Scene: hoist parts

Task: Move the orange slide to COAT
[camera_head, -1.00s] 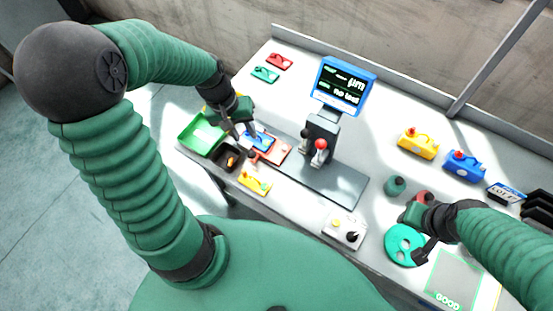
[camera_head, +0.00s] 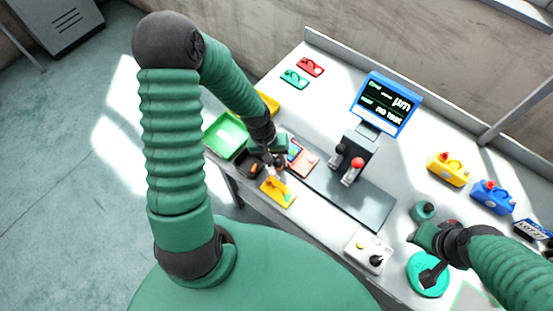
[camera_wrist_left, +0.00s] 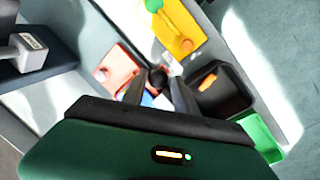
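A small orange piece (camera_wrist_left: 207,82) lies in a black bin (camera_wrist_left: 222,95); it is the only clearly orange loose item, and I cannot confirm that it is the slide. The black bin also shows in the head view (camera_head: 246,163). No COAT marking is readable. My left gripper (camera_head: 273,165) points down between the black bin, the yellow plate and the salmon plate. In the left wrist view its dark fingers (camera_wrist_left: 158,80) reach toward a small pale piece (camera_wrist_left: 172,65); whether they hold anything is unclear. My right gripper (camera_head: 426,238) is above the bench near a teal disc (camera_head: 424,280).
A salmon plate (camera_head: 306,163) with a blue piece is beside the left gripper, and a yellow plate (camera_head: 277,191) is in front. A green bin (camera_head: 226,133) stands left. The gauge stand (camera_head: 356,160), its screen (camera_head: 384,103) and a control box (camera_head: 368,252) are to the right.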

